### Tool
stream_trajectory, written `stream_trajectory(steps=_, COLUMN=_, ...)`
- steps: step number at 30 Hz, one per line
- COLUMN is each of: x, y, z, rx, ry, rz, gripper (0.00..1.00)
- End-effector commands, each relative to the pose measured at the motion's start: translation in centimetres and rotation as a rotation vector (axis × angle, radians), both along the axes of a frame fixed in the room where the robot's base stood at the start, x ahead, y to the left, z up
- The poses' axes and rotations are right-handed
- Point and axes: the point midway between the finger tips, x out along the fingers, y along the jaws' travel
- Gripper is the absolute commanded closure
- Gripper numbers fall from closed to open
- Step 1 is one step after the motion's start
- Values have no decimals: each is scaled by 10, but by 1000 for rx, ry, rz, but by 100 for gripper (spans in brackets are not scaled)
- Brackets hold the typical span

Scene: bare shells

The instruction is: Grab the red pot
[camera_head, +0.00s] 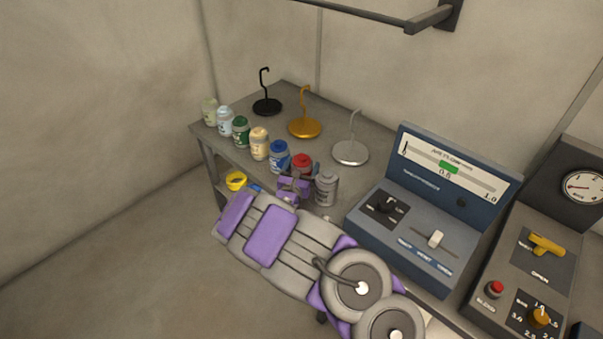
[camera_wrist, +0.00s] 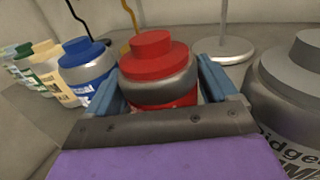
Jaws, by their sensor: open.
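The red pot (camera_head: 302,162) has a red lid and a grey shoulder, and stands upright in the row of pots on the bench. In the wrist view the red pot (camera_wrist: 153,70) is in the middle, between the two blue fingers of my gripper (camera_wrist: 160,92). My gripper (camera_head: 298,178) is open, with one finger on each side of the pot. I cannot tell whether the fingers touch it. The lower part of the pot is hidden behind my gripper.
A blue-lidded pot (camera_wrist: 85,68) stands close on the left and a grey pot (camera_wrist: 290,95) close on the right. Hooked stands in black (camera_head: 267,106), gold (camera_head: 304,127) and silver (camera_head: 350,152) are behind. A blue console (camera_head: 425,215) stands to the right.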

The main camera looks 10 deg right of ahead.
Motion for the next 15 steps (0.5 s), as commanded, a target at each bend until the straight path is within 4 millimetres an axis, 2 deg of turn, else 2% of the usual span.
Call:
stream_trajectory(steps=4, x=0, y=1, z=0, rx=0, ry=0, rz=1, gripper=14)
stream_trajectory(steps=15, x=0, y=1, z=0, rx=0, ry=1, rz=1, gripper=49)
